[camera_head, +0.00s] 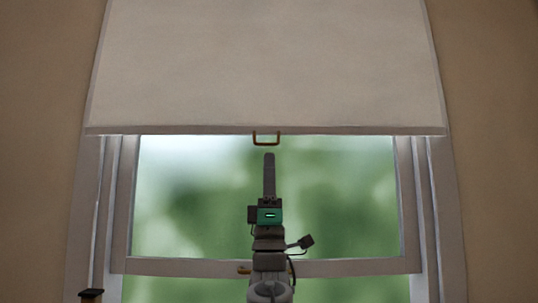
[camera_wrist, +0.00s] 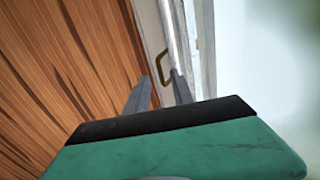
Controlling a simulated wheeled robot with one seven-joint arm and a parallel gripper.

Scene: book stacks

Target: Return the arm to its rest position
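My arm (camera_head: 270,262) reaches upward in front of the window in the head view. My gripper (camera_head: 269,156) points up, seen edge-on, its tip a little below the brass handle (camera_head: 266,143) of the blind. In the wrist view my gripper (camera_wrist: 160,76) shows two grey fingers spread apart with nothing between them. The handle (camera_wrist: 163,68) lies just beyond the fingertips, apart from them as far as I can tell.
A pale roller blind (camera_head: 265,65) covers the upper window, its bottom bar just above the gripper. The window frame (camera_head: 410,200) surrounds blurred green glass. A brown planked surface (camera_wrist: 60,70) fills the left of the wrist view. A dark post top (camera_head: 91,295) shows at lower left.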

